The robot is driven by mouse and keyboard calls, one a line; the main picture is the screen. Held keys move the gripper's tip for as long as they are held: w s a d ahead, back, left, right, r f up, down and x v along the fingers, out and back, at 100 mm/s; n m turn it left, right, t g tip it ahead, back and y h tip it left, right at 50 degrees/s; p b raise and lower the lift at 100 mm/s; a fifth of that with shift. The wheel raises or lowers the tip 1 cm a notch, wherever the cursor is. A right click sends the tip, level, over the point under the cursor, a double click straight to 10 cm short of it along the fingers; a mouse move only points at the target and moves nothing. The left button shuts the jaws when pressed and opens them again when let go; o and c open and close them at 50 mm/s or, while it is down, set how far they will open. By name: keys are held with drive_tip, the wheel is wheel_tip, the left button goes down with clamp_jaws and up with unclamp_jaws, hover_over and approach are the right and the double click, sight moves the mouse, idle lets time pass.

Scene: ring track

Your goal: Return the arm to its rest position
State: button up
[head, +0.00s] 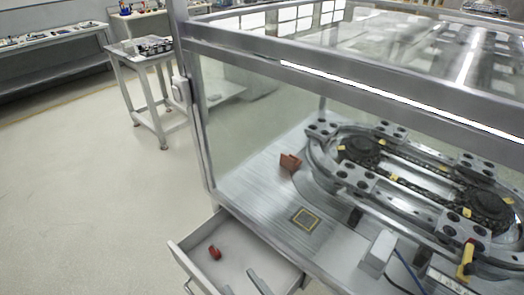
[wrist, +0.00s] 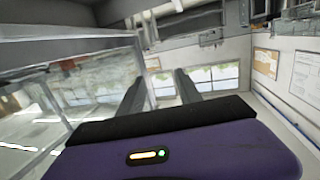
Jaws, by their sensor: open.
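My gripper (wrist: 157,88) shows in the wrist view, with its two grey fingers spread apart above the purple wrist housing. It is open with nothing between the fingers. It points up toward the windows and upper wall of the room. The glass-walled ring track machine (head: 385,178) stands at the right of the head view.
An open drawer (head: 230,262) juts from the machine's front with a red object (head: 214,253) inside. A reddish-brown block (head: 290,162) sits on the machine bed. A side table (head: 140,52) stands at back left. The left floor is clear.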

drive_tip(key=s+d+m+h+b, duration=0.1)
drive_tip(key=s+d+m+h, duration=0.2)
drive_tip(key=s+d, duration=0.8)
drive_tip(key=s+d+r+m+t+h+b, duration=0.1)
drive_tip(key=s+d+m+h, duration=0.3)
drive_tip(key=s+d, duration=0.8)
drive_tip(key=h+b, duration=0.1)
drive_tip(key=h, duration=0.1)
drive_tip(key=shift+d+h, duration=0.3)
drive_tip(key=shift+h, duration=0.1)
drive_tip(key=shift+s, duration=0.1)
